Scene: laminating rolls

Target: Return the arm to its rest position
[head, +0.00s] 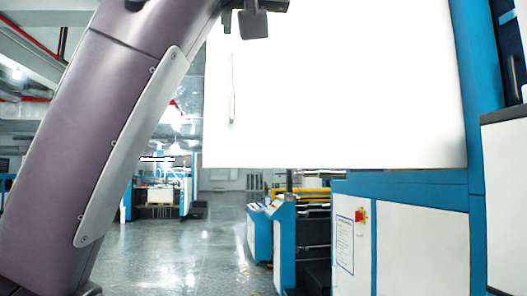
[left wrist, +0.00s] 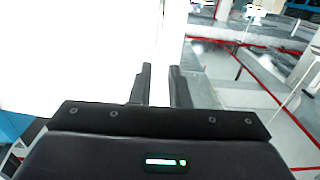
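My left arm (head: 120,130) rises from the lower left of the head view to the top, where a dark part of its gripper (head: 254,22) shows in front of a large white panel. The rest of that gripper is cut off by the top edge. In the left wrist view, the two dark fingers of my left gripper (left wrist: 160,82) stand a narrow gap apart, with nothing seen between them. My right arm and gripper are not in view.
The white panel (head: 340,90) with a thin upright handle fills the upper middle. Blue-and-white machine cabinets (head: 415,235) stand at the right, one with a red knob (head: 361,215). Open grey floor (head: 190,250) stretches back at the left centre towards another machine (head: 160,195).

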